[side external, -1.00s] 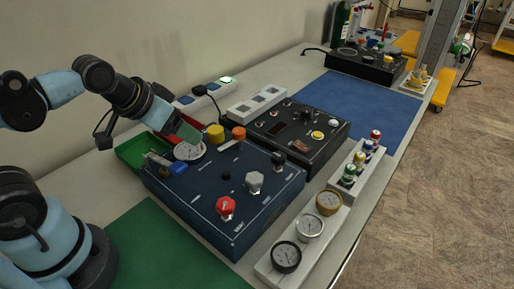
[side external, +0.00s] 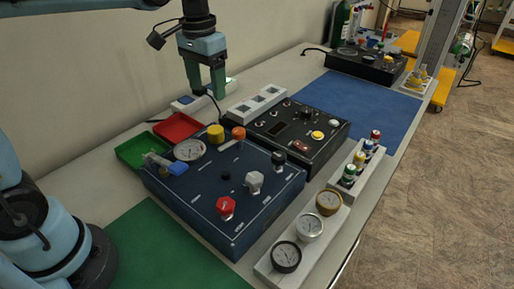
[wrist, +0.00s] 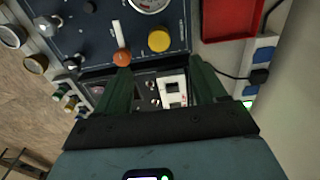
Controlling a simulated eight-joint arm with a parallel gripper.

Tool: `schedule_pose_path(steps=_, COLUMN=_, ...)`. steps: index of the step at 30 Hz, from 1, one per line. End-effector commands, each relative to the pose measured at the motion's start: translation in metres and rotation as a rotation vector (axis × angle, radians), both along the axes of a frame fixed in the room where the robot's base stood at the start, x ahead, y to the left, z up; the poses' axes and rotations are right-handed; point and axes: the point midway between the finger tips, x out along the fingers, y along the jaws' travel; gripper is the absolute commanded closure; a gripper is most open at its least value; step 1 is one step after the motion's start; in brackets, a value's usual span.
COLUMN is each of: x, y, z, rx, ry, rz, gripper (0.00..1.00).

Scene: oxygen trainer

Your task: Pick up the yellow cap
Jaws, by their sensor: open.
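A round yellow cap (side external: 215,132) sits upright at the back edge of the dark blue panel (side external: 207,190), next to an orange knob (side external: 238,133). In the wrist view the yellow cap (wrist: 158,40) lies just beyond the fingertips. My gripper (side external: 207,92) points down with its green fingers apart and nothing between them. It hangs above and behind the cap, over the power strip area, not touching the cap. A smaller yellow-topped bottle (side external: 359,159) stands in the white rack at right.
A gauge (side external: 189,150) and a red knob (side external: 226,206) are on the blue panel. A red tray (side external: 177,127) and green tray (side external: 130,154) lie left of the cap. A black panel (side external: 320,125) with switches stands at right.

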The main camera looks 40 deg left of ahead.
Motion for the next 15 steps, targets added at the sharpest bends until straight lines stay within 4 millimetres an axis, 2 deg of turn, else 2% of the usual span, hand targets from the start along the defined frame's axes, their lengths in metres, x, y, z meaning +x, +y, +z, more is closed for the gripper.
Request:
schedule_pose_path(steps=5, x=0.005, y=0.002, z=-0.004, rx=-0.002, ry=0.029, rz=0.000, gripper=0.29)
schedule_pose_path(steps=15, x=0.005, y=0.001, z=-0.051, rx=-0.002, ry=0.028, rz=0.000, gripper=0.29)
